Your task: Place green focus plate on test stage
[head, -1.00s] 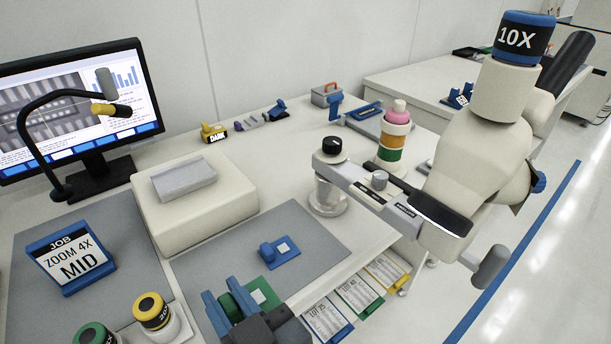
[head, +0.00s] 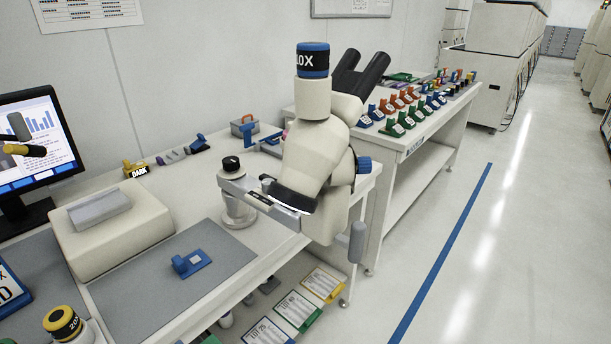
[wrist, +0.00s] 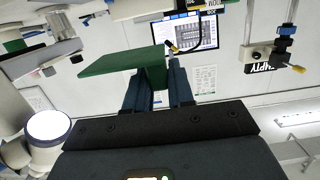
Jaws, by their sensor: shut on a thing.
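The green focus plate (wrist: 115,64) shows in the wrist view, a flat green plate with a green upright grip block. My gripper (wrist: 157,78) is shut on that block, and the plate extends out to the left of the fingers, clear of any surface. In the head view neither my gripper nor the green plate shows.
A blue plate (head: 192,262) lies on the grey mat (head: 135,300). A cream block (head: 110,240) stands at the left. Another table (head: 410,150) with several coloured holders stands behind. The floor at the right is clear.

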